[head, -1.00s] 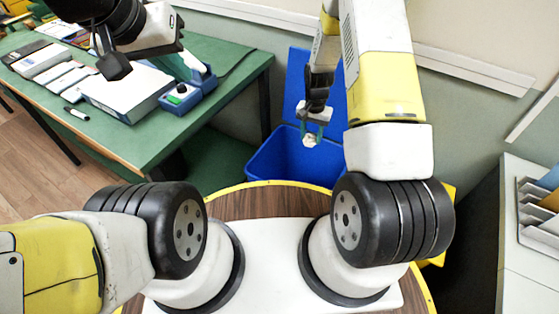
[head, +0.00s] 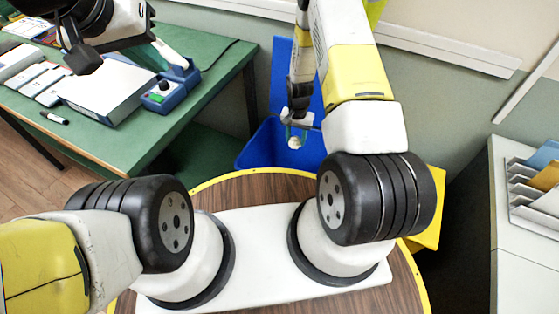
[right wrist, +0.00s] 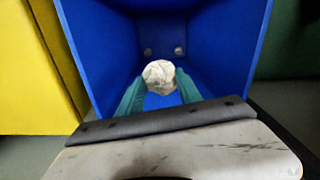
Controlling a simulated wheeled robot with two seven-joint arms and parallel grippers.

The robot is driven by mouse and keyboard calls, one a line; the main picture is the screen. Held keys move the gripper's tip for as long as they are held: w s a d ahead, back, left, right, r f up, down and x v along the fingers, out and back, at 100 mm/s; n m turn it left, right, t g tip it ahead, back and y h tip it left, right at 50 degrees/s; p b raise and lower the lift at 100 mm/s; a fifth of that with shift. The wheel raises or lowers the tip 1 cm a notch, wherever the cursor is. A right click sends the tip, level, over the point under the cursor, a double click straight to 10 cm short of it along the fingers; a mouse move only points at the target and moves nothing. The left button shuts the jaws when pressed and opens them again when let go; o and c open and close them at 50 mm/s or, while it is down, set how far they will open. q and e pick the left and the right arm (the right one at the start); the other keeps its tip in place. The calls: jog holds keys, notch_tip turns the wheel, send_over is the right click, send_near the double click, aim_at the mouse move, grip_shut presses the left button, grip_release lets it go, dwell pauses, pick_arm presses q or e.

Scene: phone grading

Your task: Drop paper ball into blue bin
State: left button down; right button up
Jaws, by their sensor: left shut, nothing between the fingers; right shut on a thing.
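The crumpled paper ball (right wrist: 160,75) is pale and sits between the green fingertips of my right gripper (right wrist: 160,90), which is shut on it. In the head view the ball (head: 295,142) hangs at the end of my right gripper, over the opening of the blue bin (head: 255,150). The bin's blue walls (right wrist: 215,45) surround the ball in the right wrist view. My left gripper (head: 82,62) is shut and empty above the green table at the upper left. Its fingertips are hard to make out.
The green table (head: 205,95) carries a white box (head: 105,90), a blue device (head: 172,90), a marker (head: 54,118) and several phones. A yellow bin (head: 430,215) stands at the right. A white cabinet with a paper sorter (head: 520,200) is at the far right.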

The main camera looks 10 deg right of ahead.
jog(key=o, duration=1.4)
jog(key=shift+c, duration=0.2)
jog(key=shift+r, duration=3.9)
